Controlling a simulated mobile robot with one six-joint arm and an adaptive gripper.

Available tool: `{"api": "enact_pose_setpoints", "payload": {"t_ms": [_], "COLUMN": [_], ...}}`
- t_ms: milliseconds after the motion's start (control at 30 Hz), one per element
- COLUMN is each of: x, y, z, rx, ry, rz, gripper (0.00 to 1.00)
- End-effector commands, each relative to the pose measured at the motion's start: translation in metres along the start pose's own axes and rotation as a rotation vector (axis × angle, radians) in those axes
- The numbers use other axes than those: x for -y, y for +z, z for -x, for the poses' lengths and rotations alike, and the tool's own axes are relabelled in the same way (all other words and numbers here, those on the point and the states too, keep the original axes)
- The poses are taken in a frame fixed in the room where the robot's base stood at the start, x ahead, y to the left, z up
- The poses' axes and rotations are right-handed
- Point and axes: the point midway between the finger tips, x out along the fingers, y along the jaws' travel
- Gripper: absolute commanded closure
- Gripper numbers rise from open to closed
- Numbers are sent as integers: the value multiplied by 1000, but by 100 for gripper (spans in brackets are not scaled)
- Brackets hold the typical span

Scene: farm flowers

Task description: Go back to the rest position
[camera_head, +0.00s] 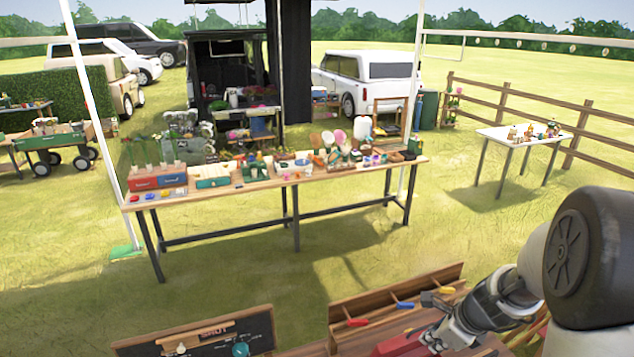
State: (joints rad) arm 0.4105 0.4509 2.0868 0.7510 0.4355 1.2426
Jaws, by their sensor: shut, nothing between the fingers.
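My arm enters at the lower right and reaches toward the bottom middle. My gripper (436,341) is at its end, low in the picture, over the right side of a near wooden bench. It is shut, with nothing seen held in it. A red thing (400,345) lies just left of the gripper; I cannot tell whether they touch.
A near wooden rack (345,312) holds colored-handled tools, with a chalkboard (235,330) to its left. A long wooden table (255,187) full of small goods stands ahead. A white table (490,134) stands at right by a fence (500,100). Grass lies between.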

Motion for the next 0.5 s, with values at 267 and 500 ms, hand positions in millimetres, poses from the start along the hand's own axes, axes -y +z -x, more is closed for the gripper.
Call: {"api": "enact_pose_setpoints", "payload": {"t_ms": [267, 500], "x": [-66, -157], "y": [24, 8], "z": [11, 17], "rx": [28, -1], "ry": [-1, -3], "rz": [589, 1297], "gripper": [100, 100]}}
